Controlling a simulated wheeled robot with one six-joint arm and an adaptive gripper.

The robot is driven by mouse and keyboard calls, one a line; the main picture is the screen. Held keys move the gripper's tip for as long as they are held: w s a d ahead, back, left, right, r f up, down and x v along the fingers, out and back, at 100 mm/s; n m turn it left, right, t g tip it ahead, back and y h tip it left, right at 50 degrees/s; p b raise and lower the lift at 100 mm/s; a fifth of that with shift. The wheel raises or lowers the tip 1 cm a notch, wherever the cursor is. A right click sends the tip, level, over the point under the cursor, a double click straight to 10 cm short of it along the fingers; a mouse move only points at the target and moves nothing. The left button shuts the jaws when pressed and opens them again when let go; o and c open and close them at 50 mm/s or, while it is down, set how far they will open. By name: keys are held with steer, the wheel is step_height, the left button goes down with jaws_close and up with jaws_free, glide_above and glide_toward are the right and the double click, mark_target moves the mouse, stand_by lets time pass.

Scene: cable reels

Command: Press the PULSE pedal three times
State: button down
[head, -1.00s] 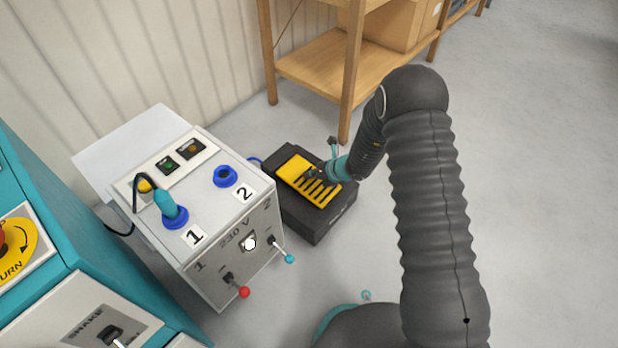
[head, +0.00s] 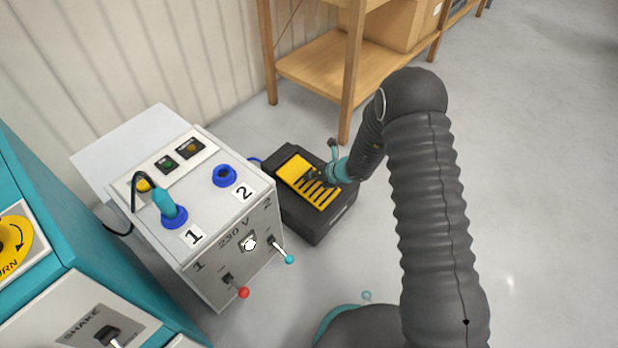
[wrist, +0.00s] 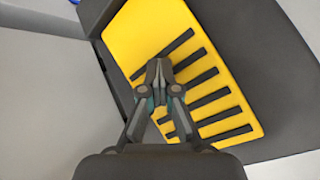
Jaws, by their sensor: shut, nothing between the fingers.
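The pedal (head: 298,170) is a yellow plate with black ribs in a dark housing (head: 318,228) on the floor. No PULSE lettering is legible on it. In the wrist view the pedal (wrist: 150,28) fills the middle, its ribs running slantwise. My gripper (head: 309,177) is over the ribbed part of the plate, its fingertips at or very near the surface; I cannot tell whether they touch. In the wrist view my gripper (wrist: 158,68) is shut with nothing in it, its tips over the upper ribs.
A grey 230 V box (head: 212,240) with sockets 1 and 2 and two levers stands left of the pedal. A teal plug (head: 165,202) sits in socket 1. A wooden shelf (head: 352,75) stands behind. Teal machinery (head: 60,240) is at left. The floor at right is clear.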

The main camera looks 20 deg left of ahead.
mark_target(311, 182)
steer(key=shift+s, duration=0.1)
stand_by(0.3)
steer(key=shift+r+p, duration=1)
steer(key=shift+r, duration=0.55)
steer(key=shift+r+p, duration=1.65)
steer(key=shift+r, duration=0.9)
